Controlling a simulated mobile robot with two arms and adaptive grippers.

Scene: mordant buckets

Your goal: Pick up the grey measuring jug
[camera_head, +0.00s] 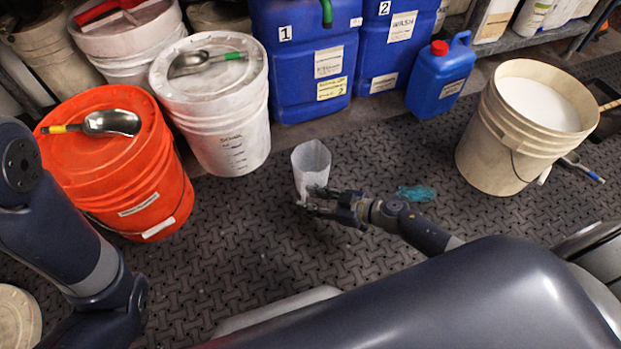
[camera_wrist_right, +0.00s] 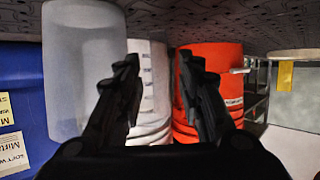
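The grey measuring jug (camera_head: 311,164) is a pale, translucent, tapered vessel on the dark textured floor mat, in front of the blue canisters. My right gripper (camera_head: 309,199) is at its near side in the head view; I cannot tell whether they touch. In the right wrist view the jug (camera_wrist_right: 84,70) is left of the gap between my right gripper's fingers (camera_wrist_right: 158,62). The left finger partly overlaps it. The fingers are spread with nothing between them. My left arm shows at the left of the head view, but its gripper is not visible.
An orange bucket (camera_head: 135,180) and a white bucket (camera_head: 225,120) with scoops on their lids stand left. Blue canisters (camera_head: 305,70) stand behind the jug, with a smaller blue can (camera_head: 440,80). A cream bucket (camera_head: 490,150) is right. A teal crumpled item (camera_head: 416,193) lies on the mat.

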